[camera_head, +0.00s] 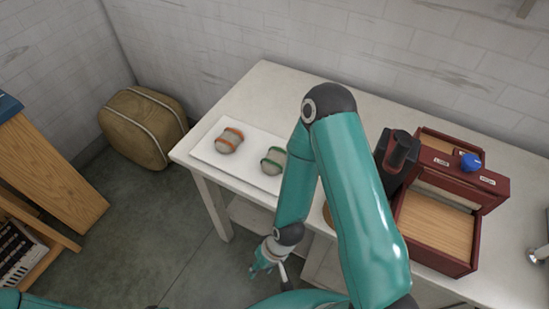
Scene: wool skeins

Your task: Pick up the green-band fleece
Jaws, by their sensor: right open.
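The green-band fleece (274,160) is a pale grey roll with a green band, lying on a white board (214,161) on the table's left part. An orange-band fleece (229,141) lies to its left on the same board. My right arm crosses in front of the table and hides part of the board right of the green-band fleece. My right gripper (268,267) is open, hanging low in front of the table's front edge, below and apart from the fleece. My left gripper is out of view.
A white table (265,88) stands against the wall. On its right is a dark red box device (463,179) with wooden trays and a blue ball-shaped part (470,162). A brown bag (144,127) lies on the floor at left, near wooden furniture (50,172).

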